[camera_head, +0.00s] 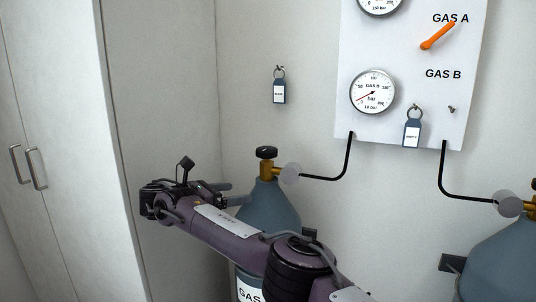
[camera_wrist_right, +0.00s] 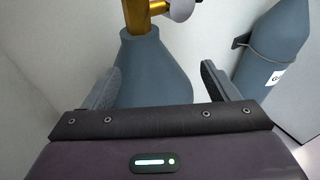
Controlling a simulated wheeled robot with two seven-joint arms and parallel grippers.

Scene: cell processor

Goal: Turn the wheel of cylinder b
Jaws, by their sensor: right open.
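A blue-grey cylinder (camera_head: 268,205) stands against the wall, with a brass valve (camera_head: 267,171) and a black wheel (camera_head: 266,152) on top. Its label begins "GAS"; my arm hides the letter, so I cannot tell if it is cylinder b. My right gripper (camera_head: 228,194) is open beside the cylinder's left shoulder, lower than the wheel. In the right wrist view, the cylinder's shoulder (camera_wrist_right: 155,75) shows between and beyond the open fingers; the wheel is out of frame. A second cylinder (camera_head: 505,262) stands at the right edge, partly cut off. My left gripper is not in view.
A white wall panel (camera_head: 390,60) carries gauges, an orange handle (camera_head: 438,36) by "GAS A" and a hanging tag (camera_head: 412,131) near "GAS B". Another tag (camera_head: 279,92) hangs on the wall. Black pipes (camera_head: 348,160) run down from the panel. A white cabinet (camera_head: 60,130) stands left.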

